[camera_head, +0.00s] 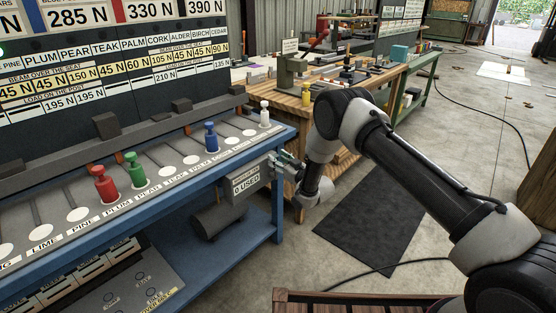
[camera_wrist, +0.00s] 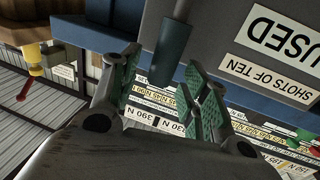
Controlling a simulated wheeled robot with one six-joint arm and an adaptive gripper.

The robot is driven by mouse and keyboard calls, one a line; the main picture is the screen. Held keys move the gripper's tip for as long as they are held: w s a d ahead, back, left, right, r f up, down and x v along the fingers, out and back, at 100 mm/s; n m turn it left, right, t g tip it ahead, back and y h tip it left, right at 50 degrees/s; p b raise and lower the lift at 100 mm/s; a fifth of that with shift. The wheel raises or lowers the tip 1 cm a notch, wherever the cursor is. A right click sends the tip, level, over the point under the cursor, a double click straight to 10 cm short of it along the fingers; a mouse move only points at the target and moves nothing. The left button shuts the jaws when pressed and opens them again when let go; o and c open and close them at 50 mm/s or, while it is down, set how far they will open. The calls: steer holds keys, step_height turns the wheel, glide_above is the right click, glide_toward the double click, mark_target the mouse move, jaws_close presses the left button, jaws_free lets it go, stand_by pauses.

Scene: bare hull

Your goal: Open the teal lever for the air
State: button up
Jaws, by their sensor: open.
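A dark teal lever (camera_wrist: 172,52) hangs into the wrist view from the top, beside a grey box (camera_wrist: 235,70). The box carries labels that read "USED" and "SHOTS OF TEN". My gripper (camera_wrist: 168,88) is open with its green pads apart. In the picture the lever's end lies between the two fingers, and no contact shows. In the head view my gripper (camera_head: 286,166) is at the right side of the grey box (camera_head: 252,189), under the blue bench's corner. The lever cannot be made out clearly there.
The blue bench (camera_head: 262,146) holds red (camera_head: 104,184), green (camera_head: 135,170), blue (camera_head: 211,137) and white (camera_head: 265,114) pieces on a row of labelled spots. A wooden workbench (camera_head: 335,132) stands behind my arm. A dark mat (camera_head: 372,222) lies on open floor at right.

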steer(key=shift+w+a, duration=0.35)
jaws_close()
